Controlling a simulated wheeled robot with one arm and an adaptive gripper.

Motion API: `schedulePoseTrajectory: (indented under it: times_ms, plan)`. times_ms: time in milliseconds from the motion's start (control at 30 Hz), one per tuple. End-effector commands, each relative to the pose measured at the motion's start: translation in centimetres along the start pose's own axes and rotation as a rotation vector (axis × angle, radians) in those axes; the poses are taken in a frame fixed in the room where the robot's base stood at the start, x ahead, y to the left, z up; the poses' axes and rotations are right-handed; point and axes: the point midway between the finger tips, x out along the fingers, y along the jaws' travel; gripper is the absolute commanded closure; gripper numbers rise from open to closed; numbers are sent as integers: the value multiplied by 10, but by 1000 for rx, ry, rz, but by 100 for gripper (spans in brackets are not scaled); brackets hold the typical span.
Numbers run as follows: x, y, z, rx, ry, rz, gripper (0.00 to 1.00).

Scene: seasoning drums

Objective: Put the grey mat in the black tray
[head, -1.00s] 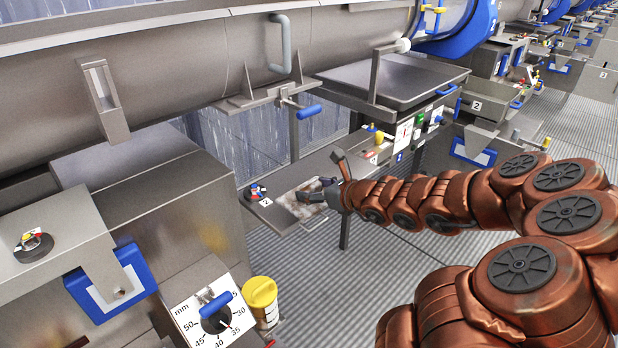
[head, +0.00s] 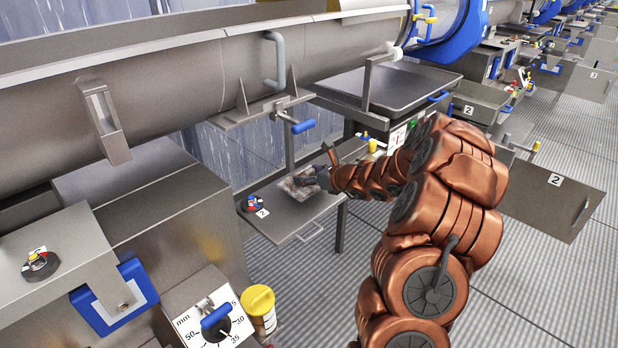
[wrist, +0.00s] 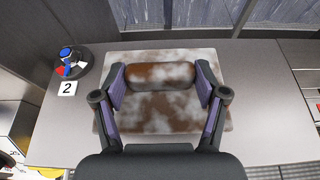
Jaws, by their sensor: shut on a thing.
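A flat mat (wrist: 170,120), pale grey with brown and white patches, lies on the metal shelf. A rounded brown-and-white roll (wrist: 160,77) crosses its far part; I cannot tell whether it belongs to the mat. My gripper (wrist: 161,84) is shut on this roll, one finger at each end. In the head view my gripper (head: 318,176) is low over the shelf, and the mat (head: 299,187) is partly hidden by it. A dark rimmed tray (head: 395,88), probably the black tray, sits up and to the right, beneath the drum's end. Its bed looks empty.
The shelf (head: 292,222) has a front handle and a knob (head: 251,203) beside a "2" label on its left. The big steel drum (head: 200,75) overhangs behind. An open panel marked 2 (head: 550,200) stands right; ribbed floor (head: 350,290) is clear in front.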

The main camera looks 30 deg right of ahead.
Motion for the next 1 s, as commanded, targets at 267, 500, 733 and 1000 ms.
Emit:
schedulePoseTrajectory:
  times_ms: [267,500,733,1000]
  plan:
    - [14,-15,3,0,3,-1,63]
    - [22,-15,-15,4,2,0,63]
    - [28,-15,-29,1,2,-1,63]
    - [28,-15,-30,0,0,-1,63]
